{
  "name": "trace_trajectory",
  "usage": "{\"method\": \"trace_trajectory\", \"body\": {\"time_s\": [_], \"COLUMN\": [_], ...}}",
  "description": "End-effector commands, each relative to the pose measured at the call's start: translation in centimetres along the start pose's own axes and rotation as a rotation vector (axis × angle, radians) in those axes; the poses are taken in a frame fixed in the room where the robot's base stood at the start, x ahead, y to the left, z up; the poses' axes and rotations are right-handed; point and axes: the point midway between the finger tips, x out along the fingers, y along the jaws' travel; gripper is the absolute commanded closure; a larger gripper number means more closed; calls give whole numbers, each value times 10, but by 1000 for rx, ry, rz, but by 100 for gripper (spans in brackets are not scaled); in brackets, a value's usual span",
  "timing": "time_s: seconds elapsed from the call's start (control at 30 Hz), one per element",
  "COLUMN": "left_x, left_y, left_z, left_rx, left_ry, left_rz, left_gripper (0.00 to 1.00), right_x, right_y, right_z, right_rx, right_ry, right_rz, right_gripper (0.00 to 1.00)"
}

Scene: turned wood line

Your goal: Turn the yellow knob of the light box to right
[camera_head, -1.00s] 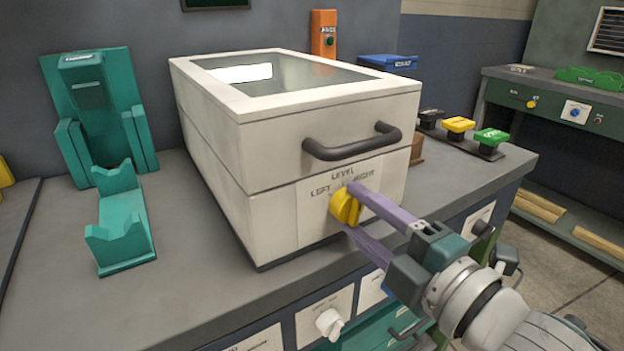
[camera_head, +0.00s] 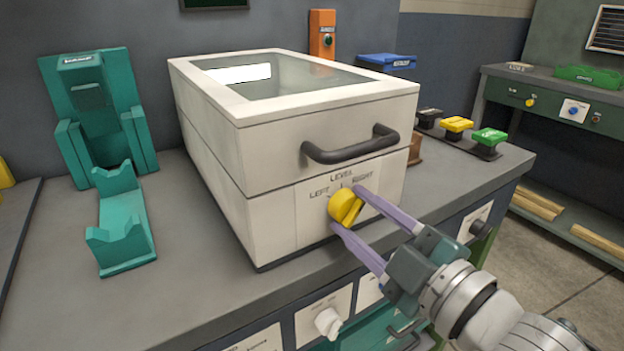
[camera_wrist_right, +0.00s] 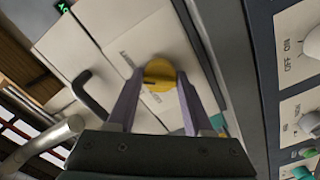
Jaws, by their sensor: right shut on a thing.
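The light box (camera_head: 250,205) is a white case with a glass top and a dark handle, standing on the grey bench. Its yellow knob (camera_head: 344,206) is on the front panel under the words LEVEL, LEFT and RIGHT. The knob's grip ridge leans toward the upper right in the head view. My right gripper (camera_head: 350,208) has its purple fingers on either side of the knob, shut on it. The right wrist view shows the yellow knob (camera_wrist_right: 160,74) between the two fingertips. My left gripper is not in view.
A teal stand (camera_head: 110,160) is left of the box. Black, yellow (camera_head: 456,125) and green push buttons are to its right. A white knob (camera_head: 327,321) is on the bench front below. An orange switch box (camera_head: 322,36) stands behind.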

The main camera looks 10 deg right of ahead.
Motion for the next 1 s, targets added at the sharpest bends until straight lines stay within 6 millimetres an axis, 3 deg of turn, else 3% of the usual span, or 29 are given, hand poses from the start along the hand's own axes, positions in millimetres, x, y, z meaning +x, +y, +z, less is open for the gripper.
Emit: {"method": "trace_trajectory", "body": {"time_s": [0.5,1.0], "left_x": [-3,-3], "left_y": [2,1], "left_z": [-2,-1], "left_rx": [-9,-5], "left_ry": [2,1], "left_rz": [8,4], "left_gripper": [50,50], "right_x": [0,0], "right_y": [0,0], "right_z": [0,0], "right_rx": [198,247], "right_ry": [2,2], "right_rz": [1,1], "right_gripper": [100,100]}}
